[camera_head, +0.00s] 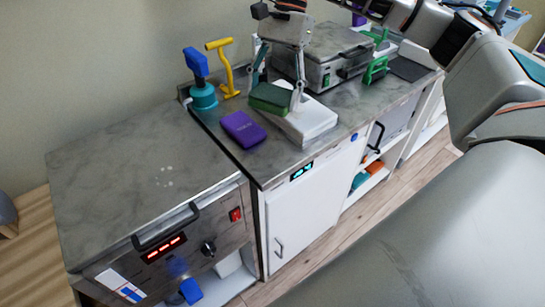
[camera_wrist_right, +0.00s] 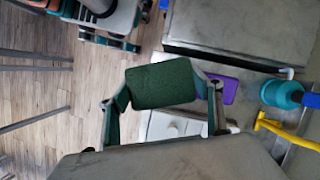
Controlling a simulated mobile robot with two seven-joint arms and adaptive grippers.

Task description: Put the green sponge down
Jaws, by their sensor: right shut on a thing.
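The green sponge (camera_head: 268,98) is a dark green block held between the fingers of my right gripper (camera_head: 275,90). I cannot tell for sure whether the sponge touches anything below.
A purple block (camera_head: 242,129) lies on the counter (camera_head: 285,158) close by. A teal and blue bottle (camera_head: 202,92) and a yellow tool (camera_head: 226,68) stand behind it. A metal appliance (camera_head: 325,60) stands at the back. The grey top at left (camera_head: 130,180) is clear.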

